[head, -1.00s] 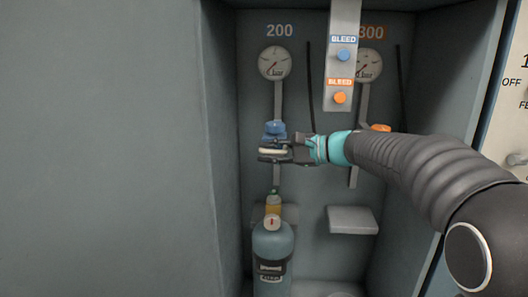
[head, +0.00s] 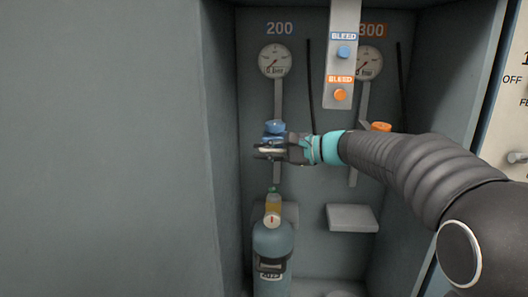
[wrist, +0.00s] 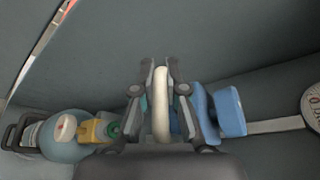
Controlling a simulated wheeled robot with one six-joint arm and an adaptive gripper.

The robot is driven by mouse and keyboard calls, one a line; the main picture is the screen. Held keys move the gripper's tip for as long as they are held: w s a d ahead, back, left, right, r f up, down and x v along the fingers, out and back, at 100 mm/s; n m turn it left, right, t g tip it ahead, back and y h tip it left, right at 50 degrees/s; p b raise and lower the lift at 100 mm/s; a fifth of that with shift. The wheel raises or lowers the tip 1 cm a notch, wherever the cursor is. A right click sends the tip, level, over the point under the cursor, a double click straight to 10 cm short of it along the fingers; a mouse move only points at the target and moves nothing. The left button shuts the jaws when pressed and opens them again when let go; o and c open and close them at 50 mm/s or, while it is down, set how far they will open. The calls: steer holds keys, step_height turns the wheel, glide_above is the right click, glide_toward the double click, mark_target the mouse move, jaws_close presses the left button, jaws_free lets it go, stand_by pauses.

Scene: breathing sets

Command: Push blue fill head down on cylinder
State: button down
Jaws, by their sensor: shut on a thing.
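The blue fill head (head: 275,128) hangs on the left grey bar, below the gauge marked 200. In the wrist view it is the blue block (wrist: 230,112) right of my fingers. My gripper (head: 262,152) is shut on a pale, rounded handle (wrist: 161,105), just under the blue part. The teal cylinder (head: 272,245) stands upright below, with a yellow valve (head: 273,204) and green tip (head: 273,190) on top. A gap shows between the gripper and the green tip. In the wrist view the cylinder (wrist: 65,148) lies to the left.
A grey panel with a blue button (head: 344,52) and an orange button (head: 340,95) hangs above my arm. An orange fill head (head: 381,127) sits behind my arm. A grey bracket (head: 352,217) is right of the cylinder, with nothing on it. Cabinet walls close in both sides.

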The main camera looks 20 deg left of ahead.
step_height(320, 180, down, 13)
steer(key=b, duration=0.9)
steer(key=shift+f, duration=0.1)
steer(key=c, duration=1.5)
jaws_free()
steer(key=shift+f, duration=0.1)
steer(key=shift+o, duration=0.2)
steer(key=shift+d+r, duration=0.15)
steer(key=shift+r, duration=0.05)
steer(key=v, duration=1.1)
steer(key=shift+d, duration=0.35)
steer(key=shift+r, duration=0.15)
